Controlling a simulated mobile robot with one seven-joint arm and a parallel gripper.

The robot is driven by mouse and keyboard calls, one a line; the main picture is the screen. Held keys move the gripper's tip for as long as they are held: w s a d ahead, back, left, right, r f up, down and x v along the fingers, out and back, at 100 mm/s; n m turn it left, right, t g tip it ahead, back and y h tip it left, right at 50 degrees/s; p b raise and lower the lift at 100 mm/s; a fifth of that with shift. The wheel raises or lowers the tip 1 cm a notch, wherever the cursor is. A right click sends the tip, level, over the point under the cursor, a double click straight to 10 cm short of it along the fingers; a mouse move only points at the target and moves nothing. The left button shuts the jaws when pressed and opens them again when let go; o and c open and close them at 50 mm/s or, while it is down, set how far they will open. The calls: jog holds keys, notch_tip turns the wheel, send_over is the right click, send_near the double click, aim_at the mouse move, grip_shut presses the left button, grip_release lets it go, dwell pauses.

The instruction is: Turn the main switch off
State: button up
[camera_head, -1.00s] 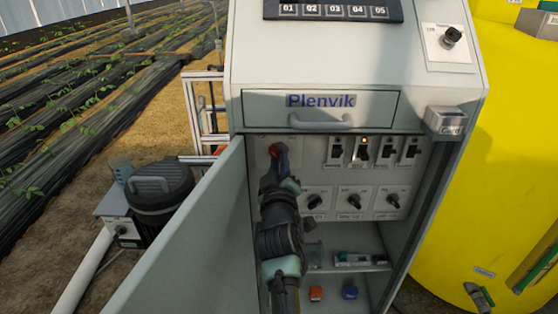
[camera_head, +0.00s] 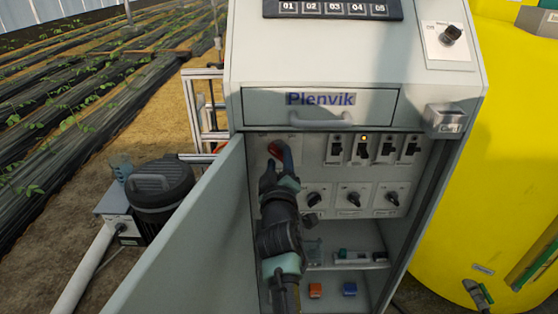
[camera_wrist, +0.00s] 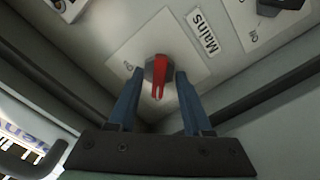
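The main switch (camera_head: 278,147) is a red rotary handle on a dark round base, at the upper left inside the open cabinet. In the wrist view its red handle (camera_wrist: 158,78) lies between my fingers, with a "Mains" label beside its plate and small position marks that are hard to read. My gripper (camera_wrist: 157,78) has its two blue fingers apart, one on each side of the handle, with a gap visible on both sides. In the head view my gripper (camera_head: 279,164) partly covers the switch.
The open cabinet door (camera_head: 195,240) stands left of my arm. A row of breakers (camera_head: 374,149) and a row of rotary knobs (camera_head: 353,198) are to the right. A drawer (camera_head: 320,108) is above. A shelf (camera_head: 350,268) is below.

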jog(key=shift+s+r, duration=0.1)
jog(key=s+p, duration=0.3)
jog(key=s, duration=0.9)
jog(key=shift+s, duration=0.4)
jog(key=s+r+m+t, duration=0.2)
jog(key=r, duration=1.1)
jog(key=s+r+m+t, duration=0.2)
jog(key=r+t, duration=0.1)
jog(key=r, duration=0.9)
jog(key=s+r+m+t, duration=0.45)
jog(key=s+r, duration=0.95)
jog(key=r, duration=0.5)
notch_tip(320, 180, up, 14)
jog(key=s+p, duration=0.1)
jog(key=p, duration=1.2)
jog(key=shift+s+f+m, duration=0.15)
jog(key=shift+m, duration=0.2)
